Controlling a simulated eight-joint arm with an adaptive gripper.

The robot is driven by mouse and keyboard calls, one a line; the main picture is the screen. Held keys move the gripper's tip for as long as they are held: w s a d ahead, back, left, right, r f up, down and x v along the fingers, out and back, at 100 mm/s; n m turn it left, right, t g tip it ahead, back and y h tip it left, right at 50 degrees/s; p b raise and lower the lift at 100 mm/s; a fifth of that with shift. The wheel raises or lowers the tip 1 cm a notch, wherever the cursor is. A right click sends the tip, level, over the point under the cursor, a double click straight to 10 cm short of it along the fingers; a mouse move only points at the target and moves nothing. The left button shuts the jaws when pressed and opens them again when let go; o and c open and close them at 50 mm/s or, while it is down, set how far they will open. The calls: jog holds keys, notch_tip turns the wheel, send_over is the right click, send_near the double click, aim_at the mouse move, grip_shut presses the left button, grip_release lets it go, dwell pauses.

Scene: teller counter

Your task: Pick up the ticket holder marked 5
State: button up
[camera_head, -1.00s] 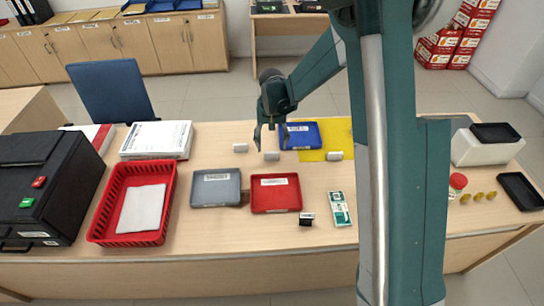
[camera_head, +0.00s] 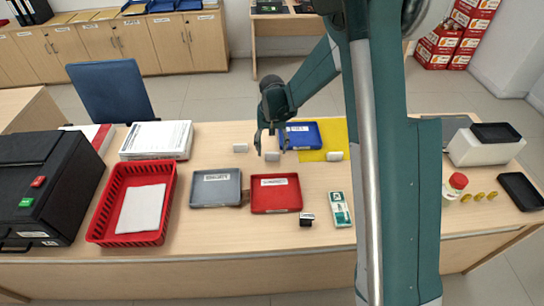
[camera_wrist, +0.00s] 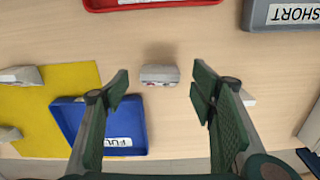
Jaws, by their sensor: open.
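Small whitish ticket holders stand on the counter, and their numbers are too small to read. One holder (camera_head: 272,156) is directly below my gripper (camera_head: 270,150); in the wrist view this holder (camera_wrist: 160,75) lies ahead of and between the two fingertips. My gripper (camera_wrist: 160,88) is open and empty, with a finger on each side. Another holder (camera_head: 240,147) stands to the left; in the wrist view it is partly hidden behind the right finger (camera_wrist: 248,98). A third holder (camera_head: 334,155) is on the yellow sheet; it shows at the wrist view's left (camera_wrist: 20,75).
A blue tray (camera_head: 301,144) lies partly on the yellow sheet (camera_head: 338,128), close to my gripper. A red tray (camera_head: 275,208) and a grey tray (camera_head: 216,203) are nearer the front edge. Bare counter surrounds the holder below my gripper.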

aim_at(272, 153)
jog(key=shift+f+b, duration=0.55)
jog(key=shift+f, duration=2.05)
jog(key=c, duration=1)
